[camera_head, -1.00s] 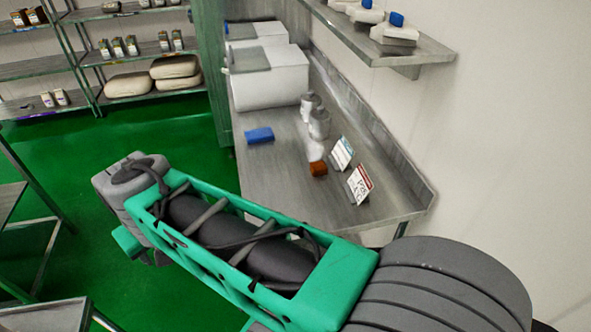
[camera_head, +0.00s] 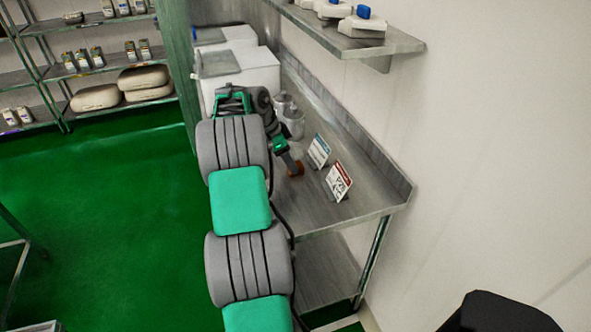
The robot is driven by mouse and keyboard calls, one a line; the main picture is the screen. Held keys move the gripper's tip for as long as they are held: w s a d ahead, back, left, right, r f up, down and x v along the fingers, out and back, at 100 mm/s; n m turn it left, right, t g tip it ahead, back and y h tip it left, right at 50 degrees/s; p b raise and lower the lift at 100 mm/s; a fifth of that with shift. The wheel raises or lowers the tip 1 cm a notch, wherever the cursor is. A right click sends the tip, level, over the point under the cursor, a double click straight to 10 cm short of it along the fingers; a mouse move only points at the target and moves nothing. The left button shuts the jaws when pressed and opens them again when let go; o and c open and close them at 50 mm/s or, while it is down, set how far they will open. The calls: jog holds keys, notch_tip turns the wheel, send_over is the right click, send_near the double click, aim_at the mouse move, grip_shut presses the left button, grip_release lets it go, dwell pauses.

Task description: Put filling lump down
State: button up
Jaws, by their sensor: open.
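The filling lump (camera_head: 296,170), a small orange-brown block, is on the steel table beside the two sign cards. My gripper (camera_head: 289,160) is at the lump, pointing down at it from the upper left. It is open, but its fingers are small and partly merge with the lump in the picture. I cannot tell whether they touch it.
A blue-framed card (camera_head: 319,151) and a red-framed card (camera_head: 338,181) stand close to the right of the lump. Grey canisters (camera_head: 292,122) and a white bin (camera_head: 240,78) stand behind. The front of the steel table (camera_head: 345,212) is clear. A wall shelf (camera_head: 372,45) hangs above.

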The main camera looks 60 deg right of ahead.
jog(key=x, duration=0.3)
jog(key=shift+s+d+f, duration=0.1)
jog(key=shift+d+f, duration=0.05)
jog(key=shift+f, duration=0.1)
grip_shut()
dwell(0.5)
